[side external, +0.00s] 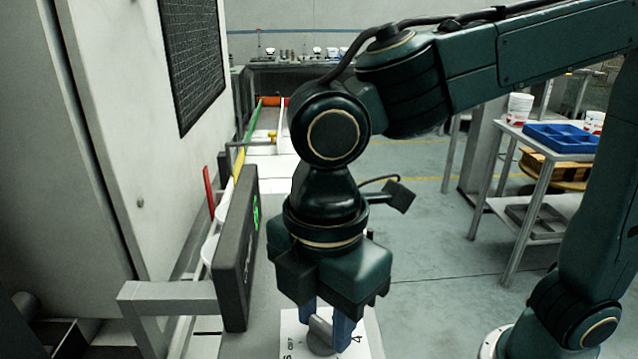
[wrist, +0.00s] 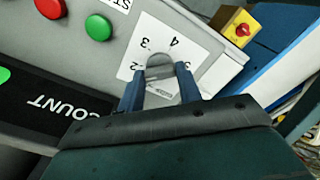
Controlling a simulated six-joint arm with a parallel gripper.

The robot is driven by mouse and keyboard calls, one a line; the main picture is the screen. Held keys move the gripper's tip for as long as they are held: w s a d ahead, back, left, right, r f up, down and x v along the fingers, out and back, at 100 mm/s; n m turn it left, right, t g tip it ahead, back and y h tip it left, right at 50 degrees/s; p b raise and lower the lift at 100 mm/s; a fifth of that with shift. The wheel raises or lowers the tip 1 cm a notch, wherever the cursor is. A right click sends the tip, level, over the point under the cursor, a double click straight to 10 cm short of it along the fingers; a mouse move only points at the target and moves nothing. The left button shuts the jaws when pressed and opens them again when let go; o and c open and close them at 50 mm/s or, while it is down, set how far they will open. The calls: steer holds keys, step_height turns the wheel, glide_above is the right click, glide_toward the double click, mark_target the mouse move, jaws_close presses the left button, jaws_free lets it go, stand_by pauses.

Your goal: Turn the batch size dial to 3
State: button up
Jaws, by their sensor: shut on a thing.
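The batch size dial is a grey knob (wrist: 160,70) on a white number plate (wrist: 207,62). In the wrist view a 2, a 3 and a 4 show upside down or tilted around its far side. My gripper (wrist: 159,84) has its two blue fingers on either side of the knob and is shut on it. In the side view my gripper (side external: 326,322) points down over the plate, with the grey knob (side external: 319,337) between the fingers. The near part of the plate is hidden by my gripper. I cannot tell which number the knob points at.
A red button (wrist: 50,8) and a green button (wrist: 98,27) sit beside the plate. A yellow box with a red knob (wrist: 242,30) is at the upper right. A black COUNT display (wrist: 45,107) stands close on the left.

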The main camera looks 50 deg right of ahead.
mark_target(325, 324)
steer(key=m, duration=1.4)
stand_by(0.4)
steer(key=o, duration=1)
steer(key=shift+r, duration=0.15)
steer(key=shift+r, duration=3.65)
